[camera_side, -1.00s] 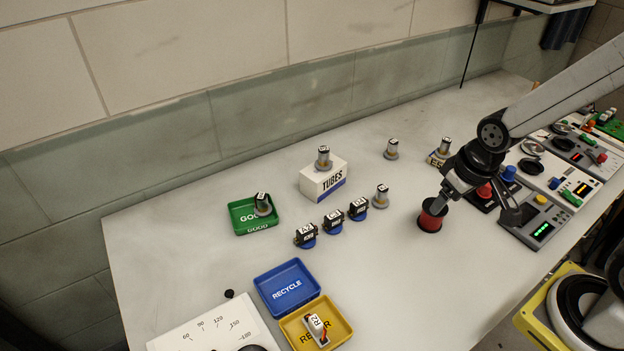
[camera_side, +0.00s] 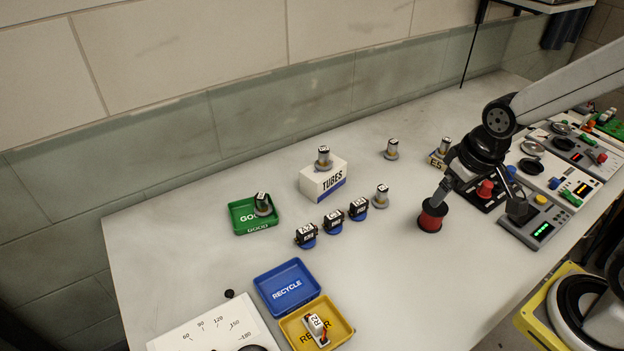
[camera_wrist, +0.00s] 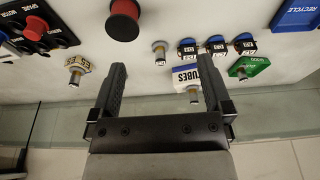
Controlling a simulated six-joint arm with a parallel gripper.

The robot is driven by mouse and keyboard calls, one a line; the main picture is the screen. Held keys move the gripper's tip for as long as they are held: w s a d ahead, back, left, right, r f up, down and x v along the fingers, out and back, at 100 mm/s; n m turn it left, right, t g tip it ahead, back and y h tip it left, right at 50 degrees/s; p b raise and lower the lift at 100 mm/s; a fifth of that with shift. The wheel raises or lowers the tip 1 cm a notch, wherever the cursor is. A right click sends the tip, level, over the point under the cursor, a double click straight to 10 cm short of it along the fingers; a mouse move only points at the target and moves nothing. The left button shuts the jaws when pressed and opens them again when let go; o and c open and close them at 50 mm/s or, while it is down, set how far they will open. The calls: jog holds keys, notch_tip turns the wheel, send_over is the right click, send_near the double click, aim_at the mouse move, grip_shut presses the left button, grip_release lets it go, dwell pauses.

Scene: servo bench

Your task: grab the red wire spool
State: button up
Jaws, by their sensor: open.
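The red wire spool (camera_side: 432,217), with dark ends, stands upright on the bench in the side view. In the wrist view the spool (camera_wrist: 124,22) is at the top edge, beyond the tip of the left finger. My gripper (camera_side: 478,207) is open, with nothing seen between its fingers. One finger overlaps the spool's top in the side view, and the other hangs to the right. The wrist view shows both fingers (camera_wrist: 163,66) spread, with the spool outside the gap.
Control panels with a red button (camera_side: 485,190) and a green display (camera_side: 543,231) lie right of the spool. Tubes, a TUBES box (camera_side: 322,186), a green tray (camera_side: 240,228), a blue RECYCLE tray (camera_side: 288,288) and a yellow tray (camera_side: 347,335) are to the left. Bench in front of the spool is clear.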

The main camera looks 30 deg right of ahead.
jog(key=shift+w+v, duration=0.3)
jog(key=shift+v, duration=1.05)
jog(key=m+g+y, duration=0.1)
jog(key=m+y, duration=0.9)
jog(key=m, duration=0.8)
send_over(432, 215)
jog(key=s+d, duration=0.3)
jog(key=d, duration=0.2)
jog(key=f, duration=0.1)
jog(key=w+d+m+t+y, duration=0.2)
jog(key=d+m+t+y, duration=0.1)
jog(key=d+m, duration=0.15)
notch_tip(432, 215, down, 15)
jog(key=shift+s+f, duration=0.1)
jog(key=shift+f, duration=0.45)
jog(key=shift+x, duration=1.3)
jog(key=shift+a, duration=0.1)
